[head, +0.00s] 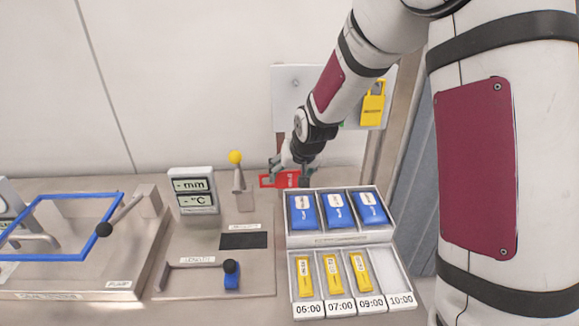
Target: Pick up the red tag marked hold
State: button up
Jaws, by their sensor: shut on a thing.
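The red tag (282,180) is in the head view, a flat red piece with a light marking too small to read. My gripper (288,174) is shut on it, above and behind the tray of blue pieces. The fingers cover part of the tag's right side. I cannot tell from this one view whether the tag still touches something behind it.
A tray (340,240) of blue pieces stands in front of my gripper, with yellow tags in numbered slots (350,307) below it. A yellow-knobbed lever (236,158) and a display (194,190) stand left. A yellow padlock (373,103) hangs on the back panel (290,90).

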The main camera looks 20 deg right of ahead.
jog(key=s+a+b, duration=0.1)
jog(key=s+a, duration=0.1)
jog(key=s, duration=1.1)
jog(key=shift+a, duration=0.3)
